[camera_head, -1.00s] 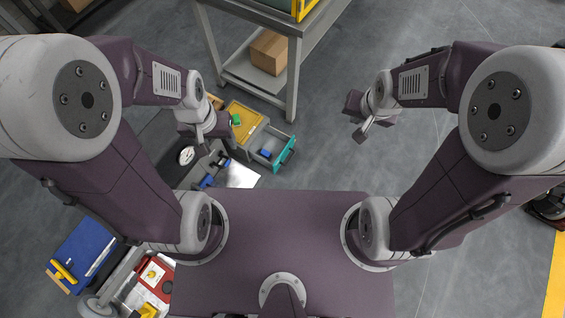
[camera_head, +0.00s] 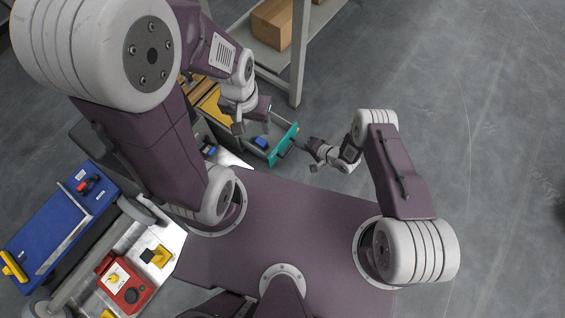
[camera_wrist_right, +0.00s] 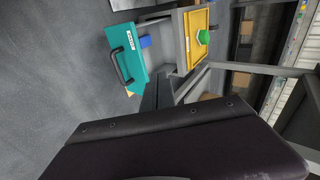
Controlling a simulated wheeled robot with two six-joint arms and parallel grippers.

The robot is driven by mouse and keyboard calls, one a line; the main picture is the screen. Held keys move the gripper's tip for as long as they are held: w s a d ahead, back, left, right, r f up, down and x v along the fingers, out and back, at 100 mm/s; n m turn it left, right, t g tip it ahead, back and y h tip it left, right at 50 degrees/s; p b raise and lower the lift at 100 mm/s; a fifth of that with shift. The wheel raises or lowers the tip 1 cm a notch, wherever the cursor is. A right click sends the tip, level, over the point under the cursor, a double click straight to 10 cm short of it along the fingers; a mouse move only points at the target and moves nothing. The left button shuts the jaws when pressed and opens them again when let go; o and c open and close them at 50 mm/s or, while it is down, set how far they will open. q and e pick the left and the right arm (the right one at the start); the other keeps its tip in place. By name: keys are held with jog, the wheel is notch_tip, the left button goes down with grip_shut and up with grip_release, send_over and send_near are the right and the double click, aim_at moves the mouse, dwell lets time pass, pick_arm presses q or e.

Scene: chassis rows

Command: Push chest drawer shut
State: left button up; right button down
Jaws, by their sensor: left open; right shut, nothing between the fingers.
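The chest drawer (camera_head: 283,146) stands open, with a teal front and a blue item (camera_head: 261,142) inside. In the right wrist view its teal front (camera_wrist_right: 118,50) shows a dark handle and a small label. My right gripper (camera_head: 307,146) is shut and empty, close to the outside of the drawer front; I cannot tell if it touches. Its dark fingers (camera_wrist_right: 160,92) also show in the right wrist view, beside the front. My left gripper (camera_head: 240,126) is open above the chest and hides part of it. The chest's yellow top (camera_wrist_right: 196,48) carries a green item (camera_wrist_right: 203,37).
A grey metal rack (camera_head: 297,70) with cardboard boxes (camera_head: 272,22) stands behind the chest. At the left are a blue case (camera_head: 58,225) and a red box (camera_head: 127,286) on a cart. The floor at the right is clear.

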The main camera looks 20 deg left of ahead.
pick_arm(q)
notch_tip(320, 180, down, 3)
jog(key=shift+s+f+b, duration=0.15)
jog(key=shift+f+b, duration=0.05)
jog(key=shift+b, duration=0.7)
pick_arm(e)
jog(key=s+f+g, duration=0.1)
jog(key=s+f, duration=0.6)
jog(key=f, duration=0.1)
jog(key=shift+d+h, duration=0.3)
jog(key=b, duration=1.7)
send_near(271, 158)
notch_tip(271, 158, down, 3)
jog(key=d, duration=0.1)
jog(key=a+b, duration=0.1)
jog(key=a, duration=0.2)
jog(key=w+a+b, duration=0.1)
jog(key=shift+w+a+f+b, duration=0.1)
jog(key=shift+a+f+b, duration=0.15)
jog(key=shift+f+b, duration=0.1)
pick_arm(q)
notch_tip(271, 158, down, 20)
pick_arm(e)
jog(key=shift+w+a+r, duration=0.15)
jog(key=shift+a+r, duration=0.05)
jog(key=shift+a, duration=0.1)
pick_arm(q)
jog(key=shift+r, duration=0.15)
